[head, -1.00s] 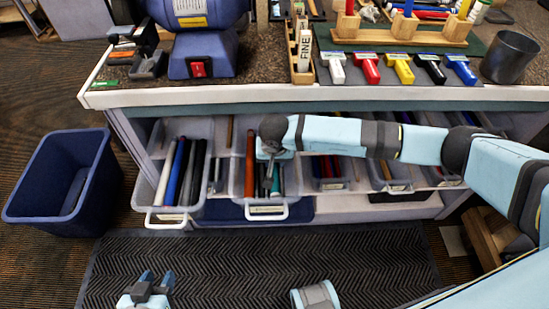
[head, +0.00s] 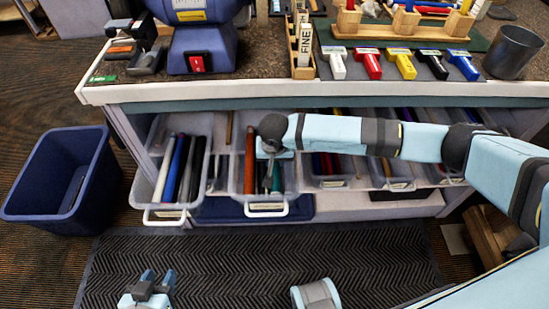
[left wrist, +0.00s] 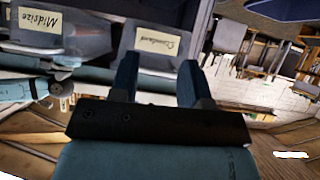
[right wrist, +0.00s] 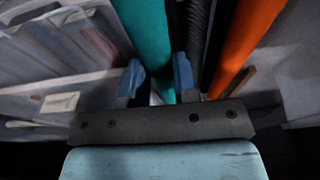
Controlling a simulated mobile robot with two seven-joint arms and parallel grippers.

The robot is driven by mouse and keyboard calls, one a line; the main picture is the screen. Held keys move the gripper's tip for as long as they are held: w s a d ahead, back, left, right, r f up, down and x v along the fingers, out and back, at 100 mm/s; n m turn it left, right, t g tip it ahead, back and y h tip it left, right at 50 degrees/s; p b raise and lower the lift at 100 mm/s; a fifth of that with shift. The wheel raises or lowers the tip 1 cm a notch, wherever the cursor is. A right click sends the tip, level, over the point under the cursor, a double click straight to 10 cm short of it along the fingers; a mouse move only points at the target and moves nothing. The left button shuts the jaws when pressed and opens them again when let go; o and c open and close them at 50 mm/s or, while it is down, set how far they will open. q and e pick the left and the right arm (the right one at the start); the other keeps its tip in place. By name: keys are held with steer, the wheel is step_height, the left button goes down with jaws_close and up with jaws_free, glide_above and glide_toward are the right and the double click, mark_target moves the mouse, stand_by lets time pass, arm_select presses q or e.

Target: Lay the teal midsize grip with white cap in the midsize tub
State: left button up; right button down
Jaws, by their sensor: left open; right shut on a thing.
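The teal grip (right wrist: 146,45) shows large in the right wrist view, between the fingers of my right gripper (right wrist: 158,82), which is shut on it. In the head view the teal grip (head: 276,178) is a small sliver inside the middle pulled-out tub (head: 265,197), beside an orange and a dark grip. Its white cap is not visible. The left wrist view shows a tub labelled Midsize (left wrist: 40,25) near my right arm. My left gripper (head: 150,277) is open and empty, low above the floor mat; its fingers also show in the left wrist view (left wrist: 158,75).
Other tubs (head: 330,182) stand to the right inside the bench. The bench top edge (head: 320,93) overhangs them. A blue bin (head: 62,180) stands at left. The ribbed mat (head: 220,255) is mostly clear.

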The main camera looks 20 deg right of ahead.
stand_by(0.3)
arm_select(q)
steer(key=shift+r, duration=0.1)
arm_select(e)
steer(key=c, duration=0.8)
jaws_free()
steer(key=shift+f, duration=0.1)
steer(key=shift+r, duration=0.25)
steer(key=v, duration=0.3)
steer(key=shift+r+p, duration=0.3)
steer(key=shift+r, duration=0.05)
arm_select(q)
steer(key=shift+r+p, duration=0.4)
arm_select(e)
steer(key=v, duration=0.9)
steer(key=shift+s+r, duration=0.15)
steer(key=shift+r, duration=0.2)
